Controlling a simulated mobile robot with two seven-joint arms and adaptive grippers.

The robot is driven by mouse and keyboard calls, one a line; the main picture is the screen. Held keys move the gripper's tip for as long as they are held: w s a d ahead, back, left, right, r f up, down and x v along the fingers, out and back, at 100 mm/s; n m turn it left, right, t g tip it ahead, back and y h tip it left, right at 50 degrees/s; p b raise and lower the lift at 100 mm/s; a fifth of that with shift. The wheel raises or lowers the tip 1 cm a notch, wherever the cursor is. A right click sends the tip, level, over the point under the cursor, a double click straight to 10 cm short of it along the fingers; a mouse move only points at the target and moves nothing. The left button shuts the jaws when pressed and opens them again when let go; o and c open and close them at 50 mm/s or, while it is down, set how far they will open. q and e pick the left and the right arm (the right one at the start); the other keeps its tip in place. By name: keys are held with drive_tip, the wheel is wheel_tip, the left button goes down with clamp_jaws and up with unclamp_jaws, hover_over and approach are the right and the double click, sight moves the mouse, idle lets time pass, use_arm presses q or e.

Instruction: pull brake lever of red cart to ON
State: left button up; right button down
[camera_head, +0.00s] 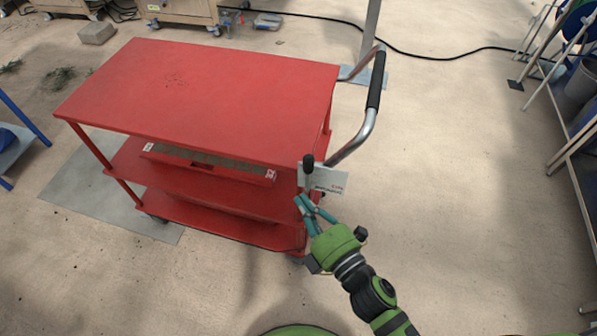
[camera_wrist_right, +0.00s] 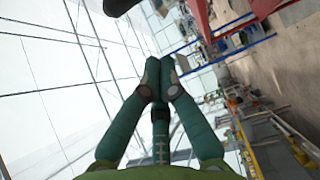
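The red cart (camera_head: 200,95) has several shelf levels and stands left of centre in the head view. Its brake lever (camera_head: 308,163) has a black knob and stands upright at the cart's near right corner, beside a white label plate (camera_head: 331,180). My right gripper (camera_head: 301,199) is just below the knob, near the lever's lower part; contact cannot be told. Its teal fingers converge and their tips (camera_wrist_right: 160,68) meet in the right wrist view, with nothing seen between them. A dark rounded shape shows at the top of that view, possibly the knob. My left gripper is out of view.
The cart's push handle (camera_head: 376,80), with a black grip, juts out at the right. A red tray (camera_head: 205,165) lies on the middle shelf. Open floor (camera_head: 470,180) lies to the right, with metal frames at the far edge. A black cable crosses the back.

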sight(308, 174)
drive_tip(key=w+a+p, duration=0.1)
drive_tip(key=w+p, duration=0.2)
drive_tip(key=w, duration=0.5)
idle(0.4)
drive_tip(key=shift+w, duration=0.1)
